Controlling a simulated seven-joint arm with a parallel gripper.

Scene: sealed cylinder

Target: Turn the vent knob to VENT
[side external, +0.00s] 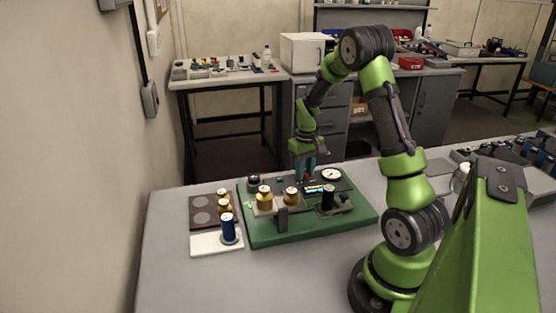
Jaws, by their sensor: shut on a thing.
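A green base (262,236) on the table carries a dark panel with a round white gauge (331,174), a small lit display (315,188) and several fittings. My gripper (304,178) points down at the back of this panel, left of the gauge. It is shut on a small part there, apparently the vent knob, which the fingers mostly hide. A bit of red shows at the fingertips. The knob's markings and its setting are too small to read. A black round fitting (253,180) sits at the panel's back left corner.
The table front is clear.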

